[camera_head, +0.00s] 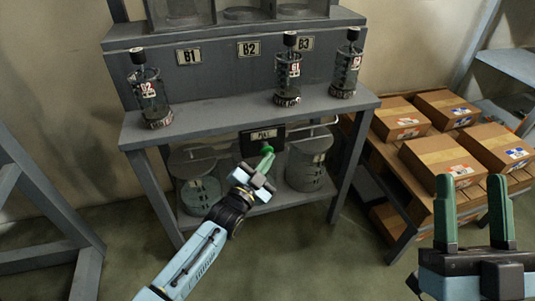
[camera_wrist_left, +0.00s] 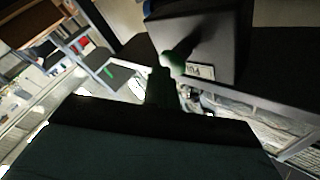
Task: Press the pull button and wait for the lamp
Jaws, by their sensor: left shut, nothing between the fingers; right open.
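A dark pull-button box (camera_head: 251,144) with a white label, which reads like PULL, hangs under the front edge of the grey bench. In the left wrist view the box (camera_wrist_left: 205,35) and its label (camera_wrist_left: 201,72) show beside a round green button (camera_wrist_left: 175,60). My left gripper (camera_head: 265,160) is shut and empty, with its green fingertips at the box front. In the left wrist view the dark fingers (camera_wrist_left: 160,85) end right by the button; I cannot tell whether they touch it. My right gripper (camera_head: 473,210) is open and empty, away from the box. I cannot make out a lit lamp.
The grey bench (camera_head: 215,112) carries glass vessels with black tops: one at left (camera_head: 148,90), one in the middle (camera_head: 288,70), one at right (camera_head: 346,65). Lidded containers (camera_head: 308,165) stand on its lower shelf. Cardboard boxes (camera_head: 440,160) fill a pallet at right. The floor in front is clear.

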